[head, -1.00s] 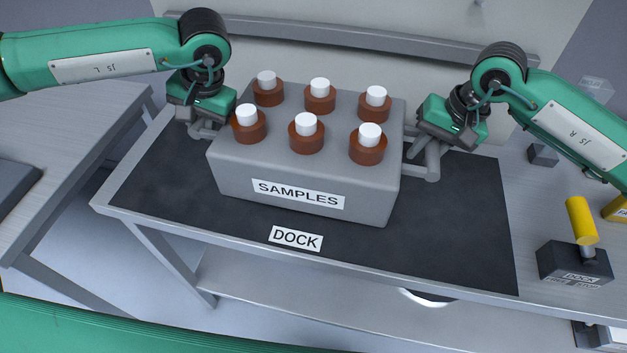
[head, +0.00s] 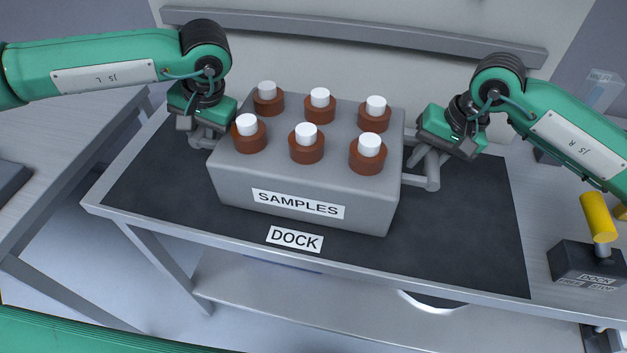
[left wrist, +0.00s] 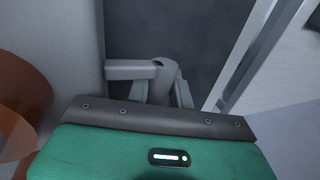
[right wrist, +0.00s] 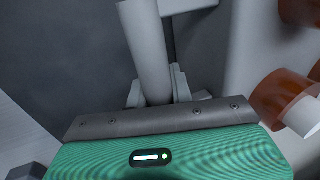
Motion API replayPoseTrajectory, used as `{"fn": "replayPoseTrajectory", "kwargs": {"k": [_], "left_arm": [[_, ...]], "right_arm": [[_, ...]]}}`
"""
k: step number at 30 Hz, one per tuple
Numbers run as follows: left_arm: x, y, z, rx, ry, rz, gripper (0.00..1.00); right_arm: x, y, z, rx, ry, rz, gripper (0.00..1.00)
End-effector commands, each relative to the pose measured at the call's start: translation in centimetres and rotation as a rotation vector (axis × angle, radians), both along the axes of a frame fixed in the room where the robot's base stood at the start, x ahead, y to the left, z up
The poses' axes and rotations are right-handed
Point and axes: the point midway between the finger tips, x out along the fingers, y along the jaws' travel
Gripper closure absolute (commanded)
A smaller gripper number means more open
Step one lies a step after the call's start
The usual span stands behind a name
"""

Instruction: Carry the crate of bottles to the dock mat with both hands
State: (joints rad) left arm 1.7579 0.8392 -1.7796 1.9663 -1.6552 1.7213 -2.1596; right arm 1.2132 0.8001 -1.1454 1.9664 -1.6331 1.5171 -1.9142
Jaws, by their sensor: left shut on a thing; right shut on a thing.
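The grey crate (head: 300,182), labelled SAMPLES, is level over the dark dock mat (head: 455,240) behind its DOCK label (head: 295,239). I cannot tell whether its bottom touches the mat. Several brown bottles (head: 306,148) with white caps stand upright in its top. My left gripper (head: 205,136) is shut on the crate's left handle, which shows in the left wrist view (left wrist: 130,70). My right gripper (head: 428,160) is shut on its right handle, a grey bar in the right wrist view (right wrist: 148,45). The fingertips are partly hidden behind the handles.
A dark box (head: 585,265) with a yellow-topped lever (head: 598,217) and a DOCK label stands right of the mat. A grey rail (head: 350,38) runs along the wall behind. Another table (head: 50,150) stands at left, with a gap between. Bare mat lies right of the crate.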

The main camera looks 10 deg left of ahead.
Motion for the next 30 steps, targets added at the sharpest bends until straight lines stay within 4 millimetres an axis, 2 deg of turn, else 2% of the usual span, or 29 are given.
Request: {"fn": "replayPoseTrajectory", "kwargs": {"k": [10, 11, 14, 23, 26, 30], "left_arm": [[0.1, 0.3, -1.1, 0.006, -0.004, 0.007, 1.0], [0.0, 0.3, -1.4, 0.006, 0.001, 0.007, 0.76], [0.0, 0.3, -1.3, 0.005, 0.001, 0.006, 0.56], [0.0, 0.1, -1.2, 0.002, 0.0, 0.002, 0.56], [0.0, -0.2, -0.6, 0.001, 0.0, 0.001, 0.56], [0.0, -0.7, 1.2, 0.001, -0.002, 0.002, 0.56]], "right_arm": [[0.2, -0.3, -1.1, -0.003, -0.005, -0.006, 1.0], [0.1, -0.3, -1.5, -0.007, 0.001, -0.006, 0.76], [0.1, -0.3, -1.4, -0.006, 0.002, -0.005, 0.56], [-0.1, -0.1, -1.5, -0.003, 0.005, 0.0, 0.56], [-0.1, 0.0, -1.6, -0.002, 0.005, 0.001, 0.56], [-0.2, 0.0, -1.6, -0.002, 0.006, 0.002, 0.56]]}}
